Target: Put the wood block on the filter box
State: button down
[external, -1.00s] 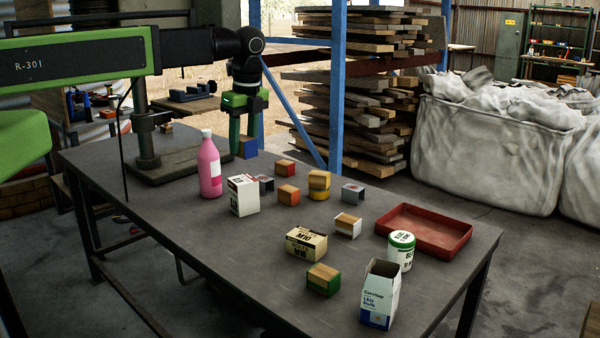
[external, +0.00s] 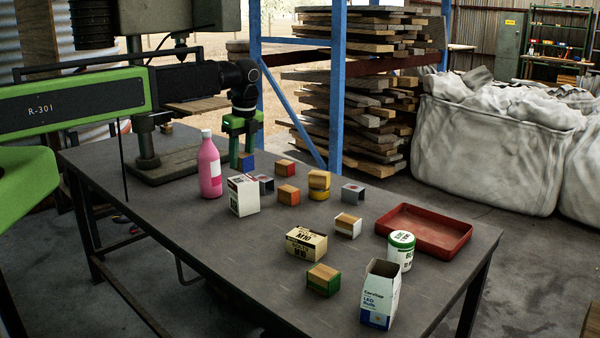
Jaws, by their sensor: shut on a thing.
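My gripper (external: 242,150) points down over the far part of the table and is shut on a small blue block (external: 246,161). I cannot tell whether the block touches the tabletop. Several other small blocks with wood-coloured faces stand on the table: red (external: 285,169), orange (external: 288,194), white (external: 348,225) and green (external: 323,279). A wood-coloured block (external: 319,179) shows directly above a yellow piece (external: 319,194). A white printed carton (external: 243,195) stands in front of my gripper; its label is too small to read, so I cannot confirm it is the filter box.
A pink bottle (external: 210,165) stands left of the white carton. A grey block (external: 353,193), cream M10 box (external: 306,242), green-white can (external: 400,250) and open LED box (external: 380,294) stand to the right. A red tray (external: 462,246) lies near the right edge. The table's front left is clear.

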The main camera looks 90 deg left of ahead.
aim_at(242, 166)
notch_tip(242, 166, down, 3)
jog(key=shift+f+b, duration=0.15)
jog(key=shift+b, duration=0.8)
jog(key=shift+r, duration=0.25)
jog(key=shift+f, duration=0.25)
jog(key=c, duration=0.9)
grip_release()
jog(key=shift+r, duration=0.1)
jog(key=shift+r, duration=0.1)
jog(key=r+p, duration=0.4)
jog(key=w+d+r+p, duration=0.1)
jog(key=r+p, duration=0.7)
jog(key=shift+w+d+r+p, duration=0.15)
jog(key=shift+p, duration=0.15)
